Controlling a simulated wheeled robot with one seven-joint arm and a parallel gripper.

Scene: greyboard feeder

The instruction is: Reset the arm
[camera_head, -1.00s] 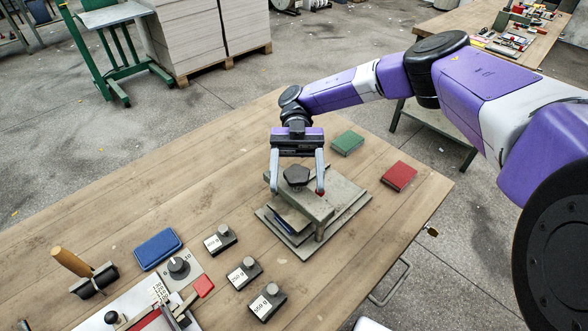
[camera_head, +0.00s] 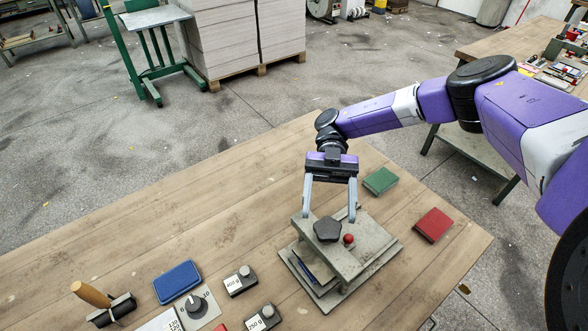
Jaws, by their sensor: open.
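My gripper (camera_head: 329,212) is open and empty, with its two fingers pointing down. In the picture it appears above and behind the grey press-like fixture (camera_head: 375,252). The fixture has a dark five-sided knob (camera_head: 327,229) and a small red ball knob (camera_head: 348,239) on top. The fingers frame the dark knob from behind; I cannot tell the exact gap. A dark blue item (camera_head: 312,263) shows under the fixture's raised plate. My purple and white arm reaches in from the right.
A green block (camera_head: 380,181) and a red block (camera_head: 433,225) lie right of the fixture. A blue block (camera_head: 177,282), weights (camera_head: 241,280) and a wooden-handled tool (camera_head: 91,294) stand at the left front. The wooden table (camera_head: 225,210) is clear at the back left.

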